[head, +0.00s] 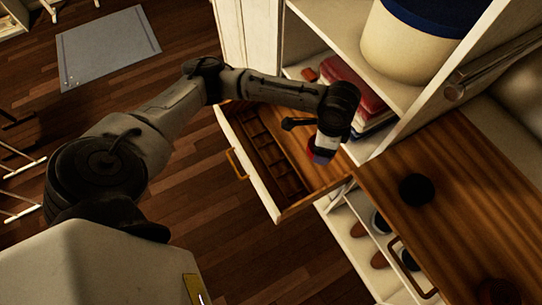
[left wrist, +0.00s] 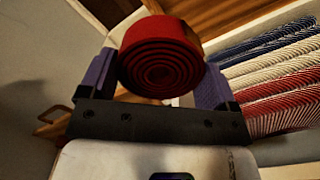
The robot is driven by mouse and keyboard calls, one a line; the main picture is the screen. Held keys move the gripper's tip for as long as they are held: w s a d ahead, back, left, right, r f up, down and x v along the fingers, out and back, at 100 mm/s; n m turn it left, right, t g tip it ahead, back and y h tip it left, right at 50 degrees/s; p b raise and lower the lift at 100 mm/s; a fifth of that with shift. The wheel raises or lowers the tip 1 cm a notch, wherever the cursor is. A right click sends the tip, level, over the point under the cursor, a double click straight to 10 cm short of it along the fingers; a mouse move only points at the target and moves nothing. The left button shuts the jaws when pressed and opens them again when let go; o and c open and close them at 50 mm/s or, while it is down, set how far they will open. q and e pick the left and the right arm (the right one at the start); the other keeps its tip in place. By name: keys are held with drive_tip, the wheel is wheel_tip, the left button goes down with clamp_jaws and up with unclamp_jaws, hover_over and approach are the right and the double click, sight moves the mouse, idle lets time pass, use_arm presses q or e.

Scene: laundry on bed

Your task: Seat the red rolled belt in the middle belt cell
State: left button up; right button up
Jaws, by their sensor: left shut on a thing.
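The red rolled belt (left wrist: 160,58) shows large in the left wrist view, its spiral end facing the camera. My left gripper (left wrist: 156,82) is shut on it, with a purple finger on either side. In the head view my left gripper (head: 322,155) hangs over the right part of the open drawer, and only a sliver of the red belt (head: 311,150) shows beside it. The drawer's dark divided cells (head: 272,150) lie to the left of the gripper, apart from the belt. Which is the middle belt cell is hard to tell. My right gripper is out of view.
The drawer's front (head: 248,165) has a brass handle. A black round item (head: 416,190) sits on the wooden top at right. Folded red cloths (head: 350,88) and a cream basket (head: 410,45) stand on shelves behind. Shoes lie on the lower shelves.

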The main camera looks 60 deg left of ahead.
use_arm(q)
drive_tip(key=a+f+m+b, duration=0.2)
drive_tip(key=a+f+b, duration=0.15)
drive_tip(key=f, duration=0.45)
drive_tip(key=a+f+m+b, duration=0.25)
drive_tip(key=f+b, duration=0.25)
drive_tip(key=f, duration=0.3)
drive_tip(key=a+f+m+b, duration=0.2)
drive_tip(key=a+f+b, duration=0.2)
drive_tip(key=f, duration=0.4)
drive_tip(key=shift+m, duration=0.25)
drive_tip(key=s+a+f+b, duration=0.1)
drive_tip(key=a+f, duration=0.1)
drive_tip(key=a, duration=0.1)
drive_tip(key=s+a+f+b, duration=0.1)
drive_tip(key=a+f, duration=0.2)
drive_tip(key=a, duration=0.1)
drive_tip(key=s+a+f+b, duration=0.1)
drive_tip(key=a+f+b, duration=0.1)
drive_tip(key=a, duration=0.1)
drive_tip(key=shift+s+a+f, duration=0.25)
drive_tip(key=shift+a+f, duration=0.1)
drive_tip(key=shift+a, duration=0.05)
drive_tip(key=shift+s+a+f, duration=0.1)
drive_tip(key=shift+a+f, duration=0.05)
drive_tip(key=shift+a, duration=0.25)
drive_tip(key=shift+f+b, duration=0.85)
drive_tip(key=shift+f, duration=1.2)
